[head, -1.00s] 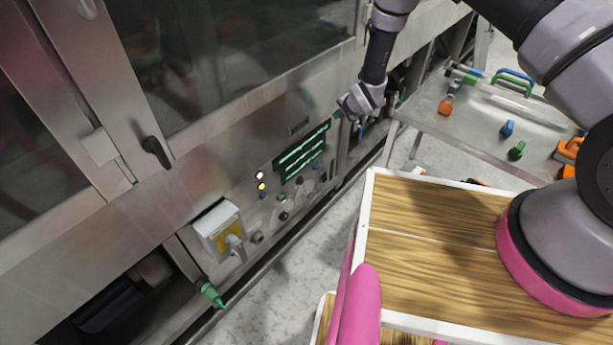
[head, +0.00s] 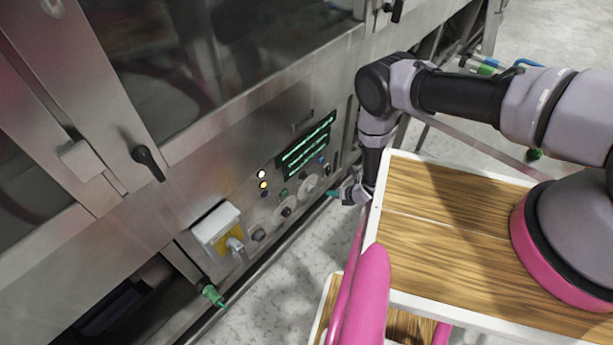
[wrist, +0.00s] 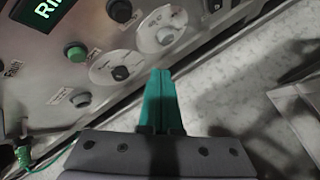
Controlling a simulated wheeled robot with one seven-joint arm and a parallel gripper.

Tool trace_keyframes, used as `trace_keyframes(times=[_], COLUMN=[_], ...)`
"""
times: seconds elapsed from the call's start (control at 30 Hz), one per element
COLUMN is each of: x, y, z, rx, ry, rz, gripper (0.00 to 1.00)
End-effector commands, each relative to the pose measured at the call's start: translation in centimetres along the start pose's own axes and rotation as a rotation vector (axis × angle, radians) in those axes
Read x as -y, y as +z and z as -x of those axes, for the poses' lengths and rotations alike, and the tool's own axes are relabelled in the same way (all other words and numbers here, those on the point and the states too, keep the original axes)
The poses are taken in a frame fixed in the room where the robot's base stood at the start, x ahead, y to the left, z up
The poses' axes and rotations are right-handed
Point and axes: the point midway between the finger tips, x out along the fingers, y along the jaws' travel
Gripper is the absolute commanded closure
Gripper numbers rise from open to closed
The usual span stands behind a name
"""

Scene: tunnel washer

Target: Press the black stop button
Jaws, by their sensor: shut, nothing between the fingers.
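The control panel on the steel washer carries a black round button (wrist: 120,10), which appears in the wrist view beside a green button (wrist: 77,52). In the head view the black button (head: 302,176) is small, below the lit display. No label on it can be read, so I cannot be sure it is the stop button. My gripper (head: 331,194) is at the panel's lower right. In the wrist view its teal fingers (wrist: 160,78) are together and empty, pointing towards the panel, below and right of the black button and apart from it.
Two pale dials (wrist: 118,69) (wrist: 162,31) with knobs lie between the fingers and the buttons. A dark grey button (wrist: 80,98) is at the left. A white switch box (head: 217,228) sticks out left of the panel. Speckled floor (head: 270,285) lies in front.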

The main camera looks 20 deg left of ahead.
Motion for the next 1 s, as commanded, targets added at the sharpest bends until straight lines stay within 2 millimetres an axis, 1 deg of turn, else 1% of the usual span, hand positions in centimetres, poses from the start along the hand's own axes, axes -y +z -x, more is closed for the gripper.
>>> trace_keyframes(times=[0.23,0.37,0.47,0.8,1.0], x=[-0.1,-0.5,-1.0,-3.4,-4.2], y=[0.1,0.6,1.1,3.5,4.3], z=[-0.1,-0.5,-1.3,-4.6,-5.8], rx=[0.001,0.003,0.003,0.002,0.001], ry=[0.000,0.001,0.001,0.000,0.000], rz=[-0.003,-0.002,-0.004,-0.003,-0.002], gripper=[1.00,1.00,1.00,1.00,1.00])
